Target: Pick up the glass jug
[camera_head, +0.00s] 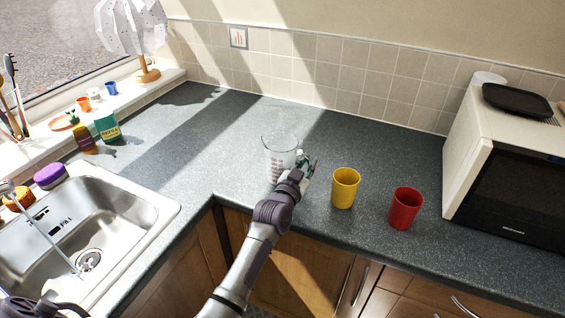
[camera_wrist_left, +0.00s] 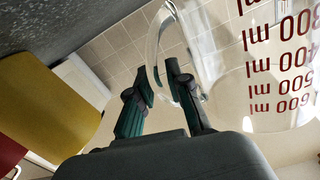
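The clear glass jug (camera_head: 279,155) with red markings stands upright on the grey worktop, in the middle of the head view. Its side with red "ml" numbers (camera_wrist_left: 285,60) and its curved handle (camera_wrist_left: 153,45) show close up in the left wrist view. My left gripper (camera_head: 308,164) is at the jug's right side, by the handle. In the left wrist view its two fingers (camera_wrist_left: 162,82) stand apart, with the handle at their tips. I cannot make out firm contact. My right gripper is not in view.
A yellow cup (camera_head: 345,188) and a red cup (camera_head: 405,208) stand to the right of the jug. A microwave (camera_head: 462,150) is farther right. The sink (camera_head: 150,207) is at the left. The worktop behind the jug is clear up to the tiled wall.

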